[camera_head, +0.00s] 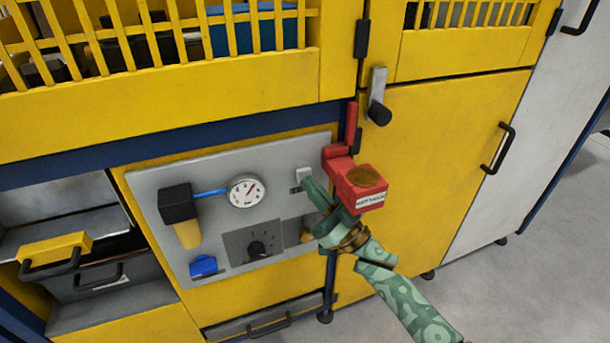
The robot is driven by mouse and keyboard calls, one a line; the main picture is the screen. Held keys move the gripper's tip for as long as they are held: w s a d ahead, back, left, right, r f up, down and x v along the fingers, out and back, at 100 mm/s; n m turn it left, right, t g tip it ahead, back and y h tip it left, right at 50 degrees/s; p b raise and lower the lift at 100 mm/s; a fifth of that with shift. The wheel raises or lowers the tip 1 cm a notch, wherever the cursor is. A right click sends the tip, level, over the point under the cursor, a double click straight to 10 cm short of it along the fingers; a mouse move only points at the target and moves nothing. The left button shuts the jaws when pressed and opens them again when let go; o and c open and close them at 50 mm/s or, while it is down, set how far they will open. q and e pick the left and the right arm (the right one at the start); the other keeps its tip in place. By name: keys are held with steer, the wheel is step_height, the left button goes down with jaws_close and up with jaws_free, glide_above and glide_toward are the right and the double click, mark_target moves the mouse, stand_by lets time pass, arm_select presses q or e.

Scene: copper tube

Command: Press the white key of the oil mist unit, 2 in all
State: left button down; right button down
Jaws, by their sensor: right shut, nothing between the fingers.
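The oil mist unit is a grey panel (150,185) on the front of the yellow machine. Its small white key (304,173) sits near the panel's upper right edge. My right gripper (306,186) is green and patterned, and its arm comes in from the lower right. It is shut and empty, with its tips right at the lower edge of the white key. The fingers cover part of the key's surroundings, and I cannot tell whether they touch it. My left gripper is not in view.
A red box (362,198) with a brown round top stands out just right of the key, close to my right gripper.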

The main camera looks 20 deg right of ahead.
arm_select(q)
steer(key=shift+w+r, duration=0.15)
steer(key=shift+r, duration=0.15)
arm_select(e)
steer(key=shift+s, duration=0.6)
